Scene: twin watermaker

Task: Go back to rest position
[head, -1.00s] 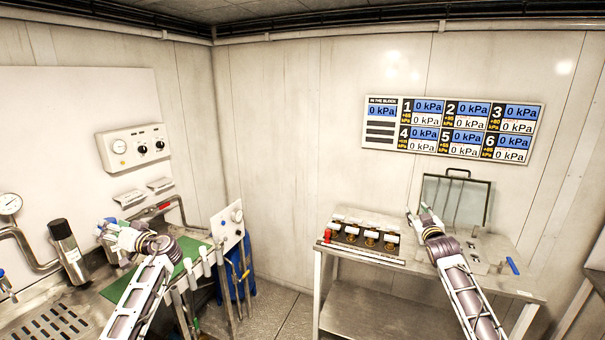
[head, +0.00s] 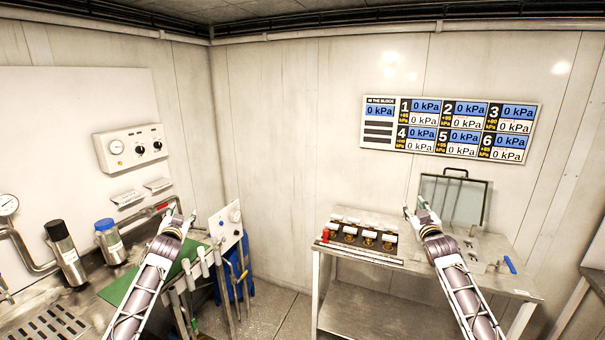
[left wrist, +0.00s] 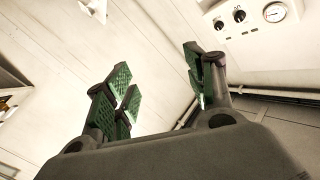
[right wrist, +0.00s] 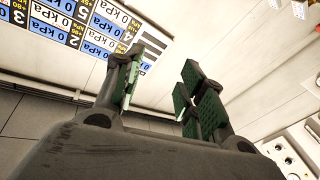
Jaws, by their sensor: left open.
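My left gripper (head: 178,218) is raised above the left bench, in front of the wall. In the left wrist view its green-padded fingers (left wrist: 160,85) are spread apart with nothing between them. My right gripper (head: 418,208) is raised over the right table, in front of the glass panel. In the right wrist view its green-padded fingers (right wrist: 158,90) are apart and empty.
A blue-capped bottle (head: 111,243) and a black-capped bottle (head: 66,252) stand on the left bench beside a green mat (head: 122,288). The right table (head: 420,268) carries a tray of several brown-and-white pieces (head: 362,236) and an upright glass panel (head: 462,200). Floor between them is clear.

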